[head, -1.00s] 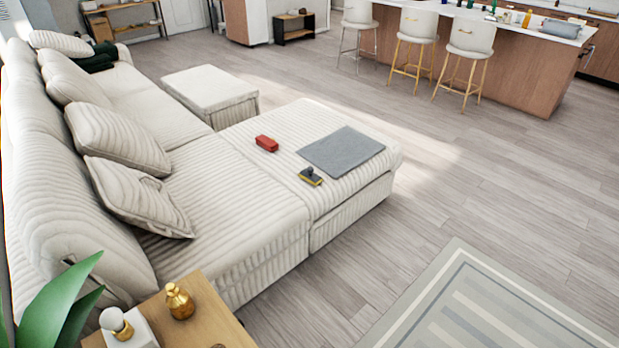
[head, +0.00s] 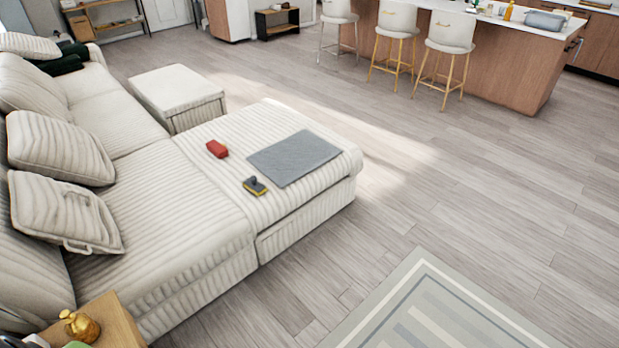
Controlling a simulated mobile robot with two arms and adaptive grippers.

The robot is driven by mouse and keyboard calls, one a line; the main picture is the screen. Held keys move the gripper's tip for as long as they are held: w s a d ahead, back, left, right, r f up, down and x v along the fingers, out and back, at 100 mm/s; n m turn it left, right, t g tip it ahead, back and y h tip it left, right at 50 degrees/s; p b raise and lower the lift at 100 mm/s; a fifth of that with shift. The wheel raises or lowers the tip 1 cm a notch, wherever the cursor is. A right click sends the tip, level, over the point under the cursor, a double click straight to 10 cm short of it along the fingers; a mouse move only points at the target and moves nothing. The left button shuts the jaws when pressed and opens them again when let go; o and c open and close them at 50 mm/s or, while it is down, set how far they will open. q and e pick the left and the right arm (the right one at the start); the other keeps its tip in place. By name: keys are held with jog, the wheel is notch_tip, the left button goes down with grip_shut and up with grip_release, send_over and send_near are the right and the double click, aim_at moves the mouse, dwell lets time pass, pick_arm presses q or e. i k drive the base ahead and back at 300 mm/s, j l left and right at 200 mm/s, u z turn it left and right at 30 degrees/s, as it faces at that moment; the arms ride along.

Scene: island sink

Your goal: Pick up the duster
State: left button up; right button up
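Three small items lie on the chaise part of the cream corduroy sofa (head: 215,235). A yellow and black block-shaped item with a dark knob or handle on top (head: 255,186) sits near the chaise's near edge. A red rounded block (head: 217,149) lies farther back and to the left. A flat grey cloth or mat (head: 294,158) lies to the right of both. None of them touch each other. I cannot tell for sure which one is the duster. Neither of my grippers shows in the head view.
A cream ottoman (head: 178,92) stands behind the chaise. A wooden side table (head: 120,325) with a gold ornament (head: 80,325) is at the lower left. Bare wood floor lies right of the sofa, with a striped rug (head: 430,310) in front. Stools (head: 448,35) line the island (head: 510,70).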

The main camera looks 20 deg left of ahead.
aim_at(251, 184)
jog(key=i+l+u, duration=0.25)
jog(key=i, duration=0.25)
jog(key=i+l+u, duration=0.15)
jog(key=i+u, duration=0.15)
jog(key=i, duration=0.15)
